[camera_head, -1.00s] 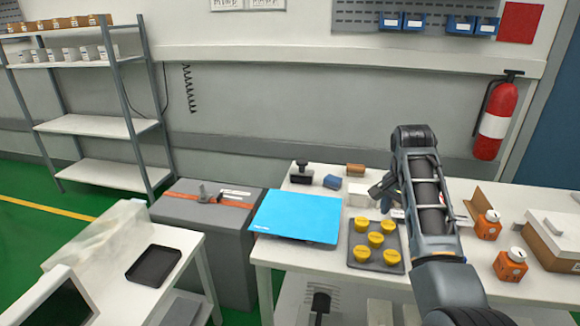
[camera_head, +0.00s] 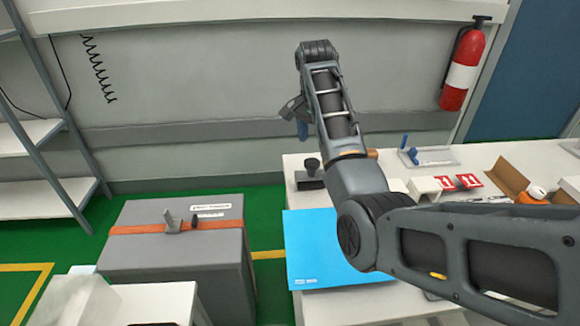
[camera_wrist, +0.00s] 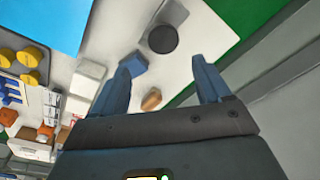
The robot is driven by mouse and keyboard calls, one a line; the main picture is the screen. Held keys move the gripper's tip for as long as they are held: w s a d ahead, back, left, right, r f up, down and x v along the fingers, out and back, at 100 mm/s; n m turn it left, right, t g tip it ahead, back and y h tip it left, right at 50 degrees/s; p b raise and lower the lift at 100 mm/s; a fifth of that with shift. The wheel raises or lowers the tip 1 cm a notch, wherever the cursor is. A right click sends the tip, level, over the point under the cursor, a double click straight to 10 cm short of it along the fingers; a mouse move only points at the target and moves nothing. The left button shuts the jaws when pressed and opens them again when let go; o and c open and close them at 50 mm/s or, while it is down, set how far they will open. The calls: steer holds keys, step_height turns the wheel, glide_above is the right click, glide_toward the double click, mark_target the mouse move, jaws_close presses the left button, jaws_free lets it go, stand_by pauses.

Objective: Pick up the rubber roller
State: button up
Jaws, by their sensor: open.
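I cannot tell for certain which thing is the rubber roller. A dark object with a round black knob (camera_head: 311,168) stands at the table's far left corner; from above it shows as a black disc (camera_wrist: 163,39) on a pale base in the wrist view. My gripper (camera_wrist: 163,75) is open and empty, its blue fingers above the table. A blue block (camera_wrist: 133,64) lies near the left finger and a brown block (camera_wrist: 151,99) lies between the fingers in the picture. In the head view my gripper (camera_head: 296,116) is at the arm's end, partly hidden.
A blue mat (camera_head: 310,265) lies on the white table, partly behind my arm. A grey case with an orange strap (camera_head: 150,229) stands left of it. Yellow knobs (camera_wrist: 30,57) show at the wrist view's left. A wall (camera_head: 210,90) bounds the back.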

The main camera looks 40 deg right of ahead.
mark_target(312, 162)
steer(key=shift+w+f, duration=0.25)
steer(key=shift+f, duration=0.85)
steer(key=f, duration=0.2)
steer(key=f+p, duration=0.1)
steer(key=f, duration=0.2)
steer(key=shift+w+a+f, duration=0.1)
steer(key=shift+a+f, duration=0.2)
jaws_close()
